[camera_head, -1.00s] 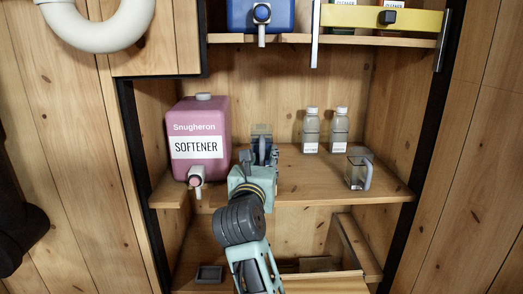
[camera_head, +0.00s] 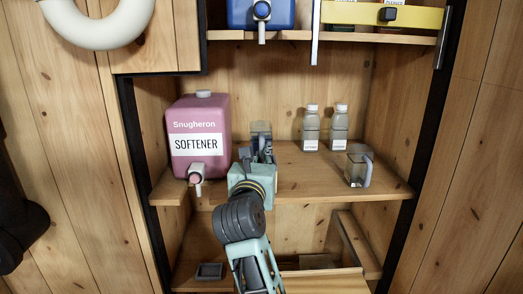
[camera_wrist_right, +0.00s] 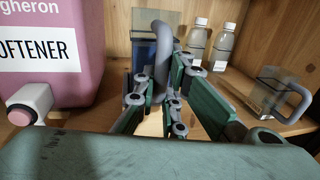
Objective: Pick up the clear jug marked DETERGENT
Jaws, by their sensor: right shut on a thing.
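A clear jug with blue contents and a grey loop handle (camera_wrist_right: 143,60) stands near the middle of the shelf in the right wrist view. It also shows in the head view (camera_head: 261,128), partly hidden by my right gripper (camera_head: 258,155). No lettering on it is readable. In the right wrist view, my right gripper (camera_wrist_right: 163,88) is shut on this jug's grey handle. I cannot tell whether the jug's base touches the shelf. A second clear jug (camera_head: 355,169) with a grey handle stands at the shelf's right, apart from the gripper. My left gripper is not in view.
A pink SOFTENER container (camera_head: 199,125) with a tap stands close on the left. Two small bottles (camera_head: 311,130) stand at the back right of the shelf (camera_head: 300,185). An upper shelf (camera_head: 290,37) holds a blue container (camera_head: 275,13). Below is a wooden drawer (camera_head: 325,281).

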